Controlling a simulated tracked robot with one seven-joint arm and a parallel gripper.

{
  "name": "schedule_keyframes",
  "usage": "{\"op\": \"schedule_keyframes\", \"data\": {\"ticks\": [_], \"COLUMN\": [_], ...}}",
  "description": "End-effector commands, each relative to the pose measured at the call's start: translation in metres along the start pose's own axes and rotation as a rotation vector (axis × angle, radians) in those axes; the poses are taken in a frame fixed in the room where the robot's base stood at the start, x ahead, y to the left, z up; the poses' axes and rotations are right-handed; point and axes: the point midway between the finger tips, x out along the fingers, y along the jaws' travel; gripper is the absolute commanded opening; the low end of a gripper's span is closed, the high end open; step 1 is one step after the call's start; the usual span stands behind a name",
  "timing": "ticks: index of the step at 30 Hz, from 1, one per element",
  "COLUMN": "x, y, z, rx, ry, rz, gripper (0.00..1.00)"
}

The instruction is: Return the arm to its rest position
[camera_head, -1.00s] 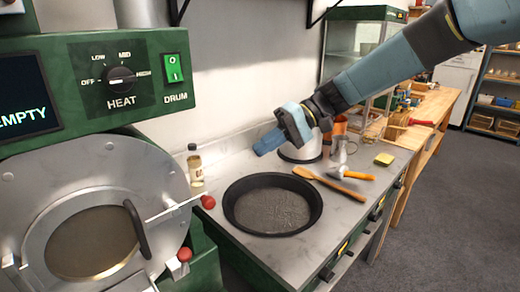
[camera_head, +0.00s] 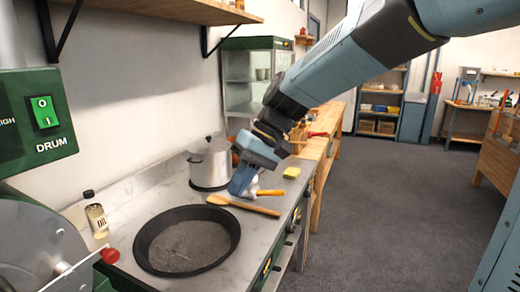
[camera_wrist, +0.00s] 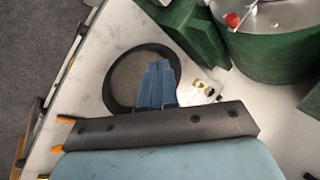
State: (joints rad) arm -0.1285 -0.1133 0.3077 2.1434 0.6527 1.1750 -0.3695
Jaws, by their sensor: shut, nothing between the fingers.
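My gripper (camera_head: 243,180) hangs at the end of my blue-grey arm, above the right part of the metal counter in the head view. Its blue fingers are together with nothing between them. In the wrist view the shut fingers (camera_wrist: 155,84) appear in front of the round black pan (camera_wrist: 112,82). In the head view the pan (camera_head: 150,262) lies on the counter to the left of and nearer than my gripper. My gripper partly covers the objects behind it.
A lidded pot (camera_head: 208,165), an oil bottle (camera_head: 96,218), a wooden spoon (camera_head: 245,206), an orange-handled tool (camera_head: 270,192) and a yellow sponge (camera_head: 292,172) stand or lie on the counter (camera_head: 130,206). The green roaster (camera_head: 30,235) is at left. Open floor (camera_head: 400,200) lies to the right.

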Motion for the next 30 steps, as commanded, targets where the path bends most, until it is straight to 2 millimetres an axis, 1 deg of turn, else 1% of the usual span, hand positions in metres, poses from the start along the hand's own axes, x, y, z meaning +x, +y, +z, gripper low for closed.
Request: {"op": "schedule_keyframes", "data": {"ticks": [1,5,9,14,18,24,27,30], "x": [-0.01,-0.032,-0.056,-0.08,-0.099,-0.119,-0.124,-0.127], "y": [0.011,0.039,0.067,0.096,0.119,0.145,0.153,0.158], "z": [0.011,0.036,0.066,0.103,0.138,0.183,0.198,0.207], "rx": [0.018,0.071,0.129,0.196,0.252,0.321,0.344,0.357], "ry": [0.031,0.104,0.184,0.28,0.366,0.478,0.516,0.54], "rz": [0.048,0.164,0.281,0.402,0.5,0.613,0.647,0.668], "gripper": [0.0,0.0,0.0,0.0,0.0,0.0,0.0,0.0]}}
